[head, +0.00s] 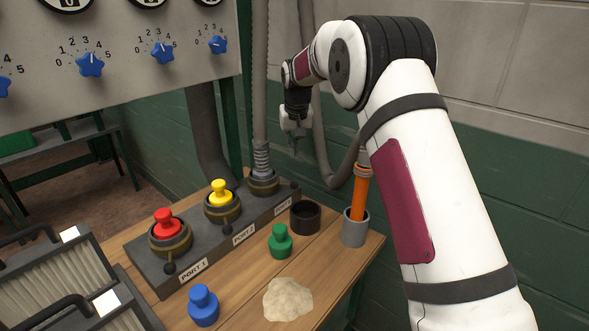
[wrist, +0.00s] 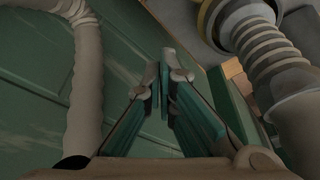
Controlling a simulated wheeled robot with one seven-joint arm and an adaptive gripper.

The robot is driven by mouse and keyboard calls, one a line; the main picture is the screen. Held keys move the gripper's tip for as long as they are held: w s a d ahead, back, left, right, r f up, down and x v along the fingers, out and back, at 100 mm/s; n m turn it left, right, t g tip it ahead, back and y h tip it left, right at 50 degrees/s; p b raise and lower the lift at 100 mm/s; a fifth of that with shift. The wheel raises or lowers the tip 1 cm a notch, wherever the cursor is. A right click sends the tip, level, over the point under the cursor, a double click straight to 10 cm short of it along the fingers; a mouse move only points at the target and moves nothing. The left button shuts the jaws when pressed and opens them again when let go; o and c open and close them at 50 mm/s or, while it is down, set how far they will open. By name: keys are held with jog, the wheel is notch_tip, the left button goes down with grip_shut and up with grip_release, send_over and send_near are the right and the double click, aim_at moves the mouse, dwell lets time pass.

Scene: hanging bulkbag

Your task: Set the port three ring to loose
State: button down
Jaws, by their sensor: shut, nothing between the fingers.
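The port three ring (head: 263,187) is a dark and brass collar at the far right end of the grey port block. A ribbed hose end (head: 261,158) stands in it. A small dark ball knob (head: 294,185) sits on its right side. My gripper (head: 297,150) hangs above and to the right of the ring, apart from it, pointing down. In the wrist view my gripper (wrist: 166,62) has its fingers together and empty. The ribbed hose end (wrist: 265,45) shows at the upper right there, with part of a brass-coloured rim (wrist: 206,18) beside it.
Port 1 holds a red plug (head: 163,222) and port 2 a yellow plug (head: 220,193). A green plug (head: 280,242), a blue plug (head: 204,306), a black cup (head: 305,217) and a grey holder (head: 355,229) with an orange handle stand on the bench. A loose hose (head: 330,160) hangs behind my gripper.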

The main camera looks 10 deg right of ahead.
aim_at(288, 184)
jog(key=x, duration=1)
jog(key=shift+s, duration=0.1)
jog(key=shift+s+a+r+p, duration=0.1)
jog(key=shift+s+r+p, duration=0.1)
jog(key=shift+s+p, duration=0.25)
jog(key=shift+s+r+p, duration=0.2)
jog(key=shift+s, duration=0.4)
jog(key=shift+s+a+p, duration=0.1)
jog(key=shift+s+p, duration=0.2)
jog(key=shift+s, duration=0.6)
